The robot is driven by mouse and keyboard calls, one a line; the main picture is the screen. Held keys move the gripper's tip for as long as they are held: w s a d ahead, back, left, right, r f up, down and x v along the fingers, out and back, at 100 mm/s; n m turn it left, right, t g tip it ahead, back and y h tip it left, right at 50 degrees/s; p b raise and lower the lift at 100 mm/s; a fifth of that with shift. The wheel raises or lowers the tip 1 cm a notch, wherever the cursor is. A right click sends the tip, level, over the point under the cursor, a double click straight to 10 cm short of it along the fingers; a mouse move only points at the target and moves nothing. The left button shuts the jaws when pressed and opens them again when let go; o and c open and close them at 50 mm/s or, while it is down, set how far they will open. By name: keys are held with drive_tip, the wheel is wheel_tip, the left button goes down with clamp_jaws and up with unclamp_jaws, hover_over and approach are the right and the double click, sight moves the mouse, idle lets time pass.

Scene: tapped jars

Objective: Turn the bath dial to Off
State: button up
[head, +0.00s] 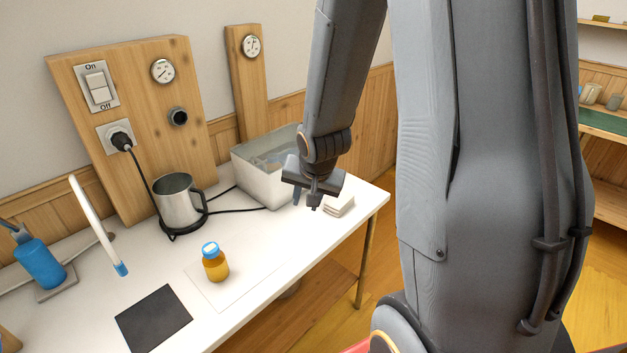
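A dark round knob (178,117) sits on the wooden board, below a white round gauge (163,71); it may be the bath dial, but I see no readable Off mark beside it, and its setting is too small to tell. The grey bath (262,185), an open rectangular tub with clear liquid in it, stands on the table right of the board. My gripper (306,201) points down in front of the bath's right end, well to the right of the knob. Its fingers look apart, with nothing seen between them.
A wooden board (135,190) carries an On/Off switch (97,87) and a plugged socket (118,137). A metal mug (178,202) stands before it, with a black cable nearby. An amber jar (215,265), a blue bottle (40,263) and white pads (340,204) are on the table.

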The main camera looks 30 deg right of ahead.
drive_tip(key=w+d+f+m+t, duration=0.2)
drive_tip(key=w+d+m, duration=0.2)
drive_tip(key=m, duration=0.1)
drive_tip(key=w+d+f+m+t+y, duration=0.1)
drive_tip(key=w+d+f+m+t, duration=0.2)
drive_tip(key=w+d+m, duration=0.1)
drive_tip(key=w+d+f+m+t, duration=0.2)
drive_tip(key=w+d+f+m, duration=0.1)
drive_tip(key=m, duration=0.3)
drive_tip(key=shift+w+d+m+t, duration=0.4)
drive_tip(key=shift+w+d, duration=0.05)
drive_tip(key=shift+w, duration=0.1)
drive_tip(key=m, duration=0.1)
drive_tip(key=d+m+t+y, duration=0.1)
drive_tip(key=shift+f+m+t, duration=0.15)
drive_tip(key=shift+m+t, duration=0.15)
drive_tip(key=shift+m, duration=0.1)
drive_tip(key=shift+p+x, duration=0.6)
drive_tip(key=shift+x, duration=3.25)
clamp_jaws()
